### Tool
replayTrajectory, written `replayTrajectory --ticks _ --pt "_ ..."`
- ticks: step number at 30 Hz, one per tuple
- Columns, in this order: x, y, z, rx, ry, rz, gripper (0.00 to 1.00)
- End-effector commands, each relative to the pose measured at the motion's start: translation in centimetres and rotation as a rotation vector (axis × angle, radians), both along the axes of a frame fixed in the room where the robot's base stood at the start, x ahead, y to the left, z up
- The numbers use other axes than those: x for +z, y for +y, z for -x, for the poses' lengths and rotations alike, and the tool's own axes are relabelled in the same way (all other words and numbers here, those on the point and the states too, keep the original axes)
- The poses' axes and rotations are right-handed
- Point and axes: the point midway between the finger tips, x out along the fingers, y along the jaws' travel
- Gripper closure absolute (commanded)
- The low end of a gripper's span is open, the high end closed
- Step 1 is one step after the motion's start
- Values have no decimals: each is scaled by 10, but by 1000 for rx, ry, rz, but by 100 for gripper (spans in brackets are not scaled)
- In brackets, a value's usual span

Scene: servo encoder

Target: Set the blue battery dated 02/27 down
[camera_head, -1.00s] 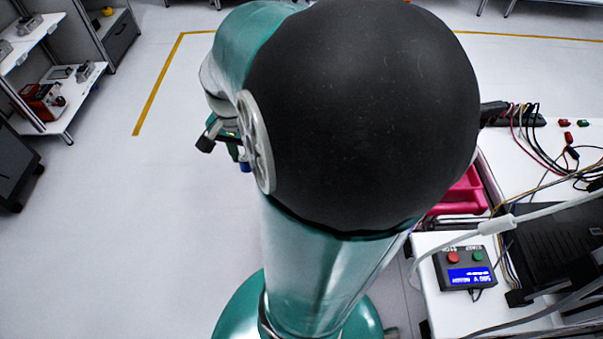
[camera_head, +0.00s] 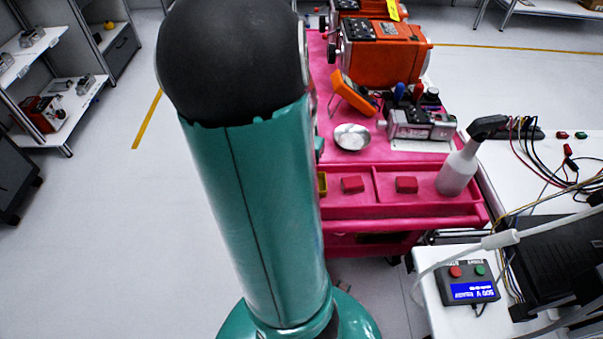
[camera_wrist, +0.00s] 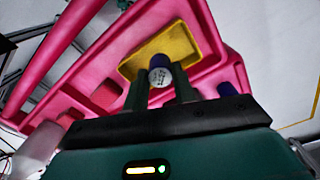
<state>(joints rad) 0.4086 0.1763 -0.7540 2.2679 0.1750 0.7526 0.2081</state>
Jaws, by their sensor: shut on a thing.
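In the wrist view my gripper (camera_wrist: 161,88) is shut on a blue battery (camera_wrist: 160,62), whose pale round end faces the camera. The lettering on that end is too small to read. The battery is over a yellow tray (camera_wrist: 190,34) that sits in a pink cart's top trough; I cannot tell whether it touches the tray. A second dark blue piece (camera_wrist: 227,89) lies in the trough to the right of the gripper. In the head view my arm hides the gripper and the held battery; only an edge of the yellow tray (camera_head: 322,184) shows.
The pink cart (camera_head: 440,210) has two red blocks (camera_head: 352,184) (camera_head: 406,184) and a spray bottle (camera_head: 460,168) in its trough. A metal dish (camera_head: 352,137), a grey device (camera_head: 421,123) and orange machines (camera_head: 383,52) stand behind. Open floor lies left.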

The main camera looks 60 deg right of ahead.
Motion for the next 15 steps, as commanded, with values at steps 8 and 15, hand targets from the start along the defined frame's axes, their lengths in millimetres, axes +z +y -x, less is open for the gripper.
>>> replayTrajectory --ticks 8,15 --pt "-21 -12 6 -1 3 -2 88" --pt "-45 -11 5 0 0 0 88"
